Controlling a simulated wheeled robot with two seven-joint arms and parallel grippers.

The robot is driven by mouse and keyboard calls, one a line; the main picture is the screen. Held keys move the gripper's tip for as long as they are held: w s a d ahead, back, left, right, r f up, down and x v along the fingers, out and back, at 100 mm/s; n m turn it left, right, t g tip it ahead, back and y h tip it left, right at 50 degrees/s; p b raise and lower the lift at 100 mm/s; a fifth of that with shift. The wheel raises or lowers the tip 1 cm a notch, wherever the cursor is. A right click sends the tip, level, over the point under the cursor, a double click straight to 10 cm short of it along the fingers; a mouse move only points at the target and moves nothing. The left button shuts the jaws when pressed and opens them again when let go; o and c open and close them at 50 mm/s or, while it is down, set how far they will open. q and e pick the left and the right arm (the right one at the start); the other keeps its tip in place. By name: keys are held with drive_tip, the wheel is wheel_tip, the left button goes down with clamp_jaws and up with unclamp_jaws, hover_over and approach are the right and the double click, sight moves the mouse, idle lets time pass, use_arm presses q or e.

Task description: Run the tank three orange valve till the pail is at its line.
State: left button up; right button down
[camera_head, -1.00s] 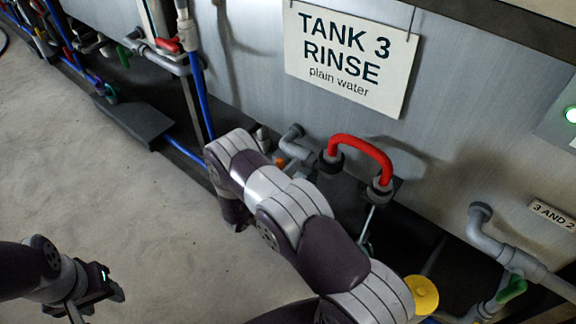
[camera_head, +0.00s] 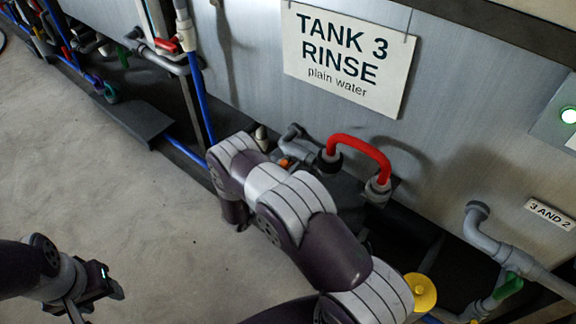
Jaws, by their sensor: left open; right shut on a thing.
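A small part of the orange valve (camera_head: 284,163) shows on the grey pipe at the foot of tank three, just past the edge of my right arm. The rest of it is hidden behind that arm. My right arm reaches up from the bottom across the middle, and its gripper is hidden behind its own links. The pail and its line cannot be seen. My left gripper (camera_head: 98,287) is at the lower left over bare floor, open and empty, far from the valve.
The TANK 3 RINSE sign (camera_head: 347,60) hangs on the tank wall. A red looped pipe (camera_head: 362,150) is right of the orange valve. A yellow knob (camera_head: 422,292) and a green valve handle (camera_head: 508,285) are lower right. The floor (camera_head: 110,190) at left is clear.

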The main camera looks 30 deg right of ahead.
idle(0.3)
drive_tip(key=c, duration=1)
unclamp_jaws()
drive_tip(key=shift+o, duration=0.2)
drive_tip(key=p+v, duration=0.2)
drive_tip(key=v, duration=1)
drive_tip(key=shift+s+a, duration=0.2)
drive_tip(key=shift+a, duration=0.15)
